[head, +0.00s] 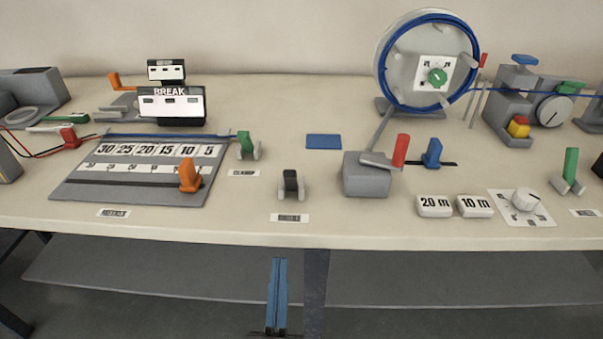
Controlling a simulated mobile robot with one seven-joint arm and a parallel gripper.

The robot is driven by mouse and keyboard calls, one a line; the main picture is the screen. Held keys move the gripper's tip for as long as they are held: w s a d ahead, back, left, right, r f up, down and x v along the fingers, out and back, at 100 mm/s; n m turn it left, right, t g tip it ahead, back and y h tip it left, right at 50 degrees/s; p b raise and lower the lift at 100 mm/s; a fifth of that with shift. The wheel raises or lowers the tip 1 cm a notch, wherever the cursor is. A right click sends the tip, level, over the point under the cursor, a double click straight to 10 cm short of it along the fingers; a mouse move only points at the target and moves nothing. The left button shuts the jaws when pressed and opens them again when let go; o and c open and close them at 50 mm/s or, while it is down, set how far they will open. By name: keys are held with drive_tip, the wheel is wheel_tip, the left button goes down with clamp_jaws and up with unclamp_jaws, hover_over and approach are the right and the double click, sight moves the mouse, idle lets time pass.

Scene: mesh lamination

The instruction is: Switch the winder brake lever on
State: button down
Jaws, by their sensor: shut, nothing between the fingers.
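The winder is a large grey wheel (396,68) wound with blue line, at the back right of the table in the head view. Which lever is its brake I cannot tell, as the small labels are unreadable. In front of the wheel is a grey block (366,181) with a flat arm and an upright red handle (400,151). A short black lever (290,183) stands upright in a light bracket left of the block, behind a label plate (289,218). My gripper (279,261) is blue, shut and empty, low in front of the table edge, touching no lever.
A blue slider knob (432,153) sits right of the red handle. Green levers stand at left (245,144) and far right (571,168). A numbered board (66,192) with an orange knob (188,175) lies at left. The front table strip is mostly clear.

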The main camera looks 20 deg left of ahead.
sight(289, 181)
drive_tip(key=shift+s+d+f+p, duration=0.35)
drive_tip(key=shift+s+d+f, duration=0.15)
drive_tip(key=shift+s, duration=0.25)
drive_tip(key=x, duration=1.4)
drive_tip(key=shift+r+p, duration=0.15)
drive_tip(key=shift+p, duration=0.2)
